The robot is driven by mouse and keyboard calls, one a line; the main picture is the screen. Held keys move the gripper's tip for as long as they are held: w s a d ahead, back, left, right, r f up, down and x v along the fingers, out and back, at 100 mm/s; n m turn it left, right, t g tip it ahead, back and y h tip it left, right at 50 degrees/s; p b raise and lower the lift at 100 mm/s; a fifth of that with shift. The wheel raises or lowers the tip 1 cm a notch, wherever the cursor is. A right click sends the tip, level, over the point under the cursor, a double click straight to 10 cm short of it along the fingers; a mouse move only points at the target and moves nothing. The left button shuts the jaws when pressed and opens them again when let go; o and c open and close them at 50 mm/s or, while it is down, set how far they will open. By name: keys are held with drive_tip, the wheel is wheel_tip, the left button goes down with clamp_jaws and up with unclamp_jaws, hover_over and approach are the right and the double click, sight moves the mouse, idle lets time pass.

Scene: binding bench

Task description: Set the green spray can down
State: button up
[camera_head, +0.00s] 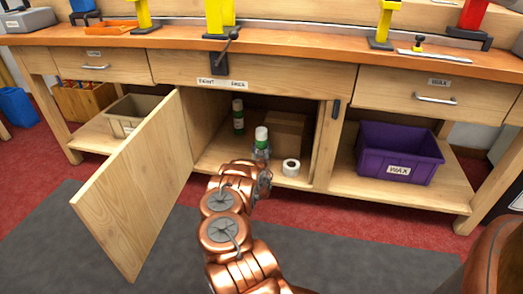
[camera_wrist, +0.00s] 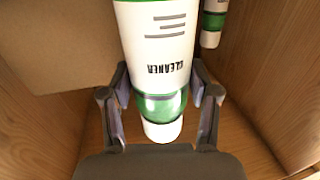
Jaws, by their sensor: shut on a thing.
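The green spray can (camera_head: 262,134) has a white cap and a green band. It is inside the open middle cupboard. My gripper (camera_head: 261,160) is shut around it. In the wrist view the green spray can (camera_wrist: 160,40) stands between the fingers of my gripper (camera_wrist: 162,88), its white body printed with CLEANER upside down. The can looks about upright in the head view. Its base is hidden behind my gripper, so I cannot tell whether it touches the cupboard floor.
A second, similar can (camera_head: 238,117) stands further back left, also in the wrist view (camera_wrist: 212,22). A cardboard box (camera_head: 288,132) is behind, and a white tape roll (camera_head: 291,167) lies to the right. The cupboard door (camera_head: 140,190) stands open at left. A purple bin (camera_head: 398,153) is further right.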

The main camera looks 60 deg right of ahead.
drive_tip(key=o, duration=1.1)
drive_tip(key=shift+o, duration=0.2)
drive_tip(key=shift+r, duration=0.1)
drive_tip(key=shift+s+a+p, duration=0.35)
drive_tip(key=shift+a, duration=0.05)
drive_tip(key=p+v, duration=0.4)
drive_tip(key=v, duration=0.7)
drive_tip(key=shift+w, duration=0.1)
